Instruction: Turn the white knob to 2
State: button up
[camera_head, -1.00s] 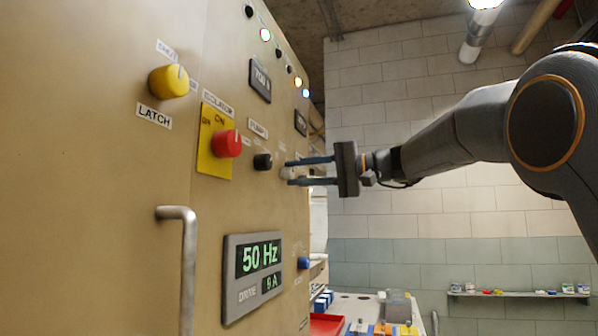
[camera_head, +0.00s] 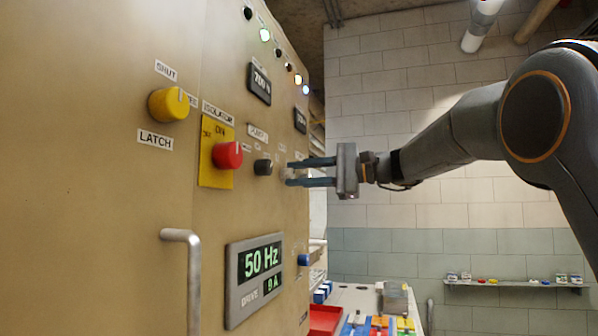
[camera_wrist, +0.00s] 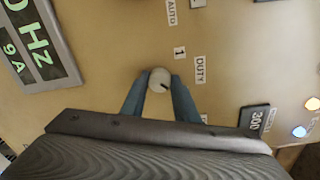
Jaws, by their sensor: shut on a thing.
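A "DUTY" label (camera_wrist: 200,69) and a "1" label (camera_wrist: 180,52) are beside the knob; another small label (camera_wrist: 204,118) is mostly hidden by my gripper, and I cannot read a 2. In the head view my gripper (camera_head: 289,173) reaches the panel from the right, and the fingertips mostly hide the knob.
A black knob (camera_head: 263,167), a red knob (camera_head: 227,155) on a yellow plate and a yellow knob (camera_head: 168,105) are left of my gripper. A blue knob (camera_head: 304,260) is below. A metal handle (camera_head: 190,270) sticks out at lower left.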

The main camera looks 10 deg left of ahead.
dwell(0.4)
jog(key=o, duration=1.1)
jog(key=shift+c, duration=0.2)
jog(key=shift+d, duration=0.1)
jog(key=s+d+b, duration=0.1)
jog(key=d+b, duration=0.1)
jog(key=d, duration=0.5)
jog(key=shift+d, duration=0.3)
jog(key=shift+r, duration=0.1)
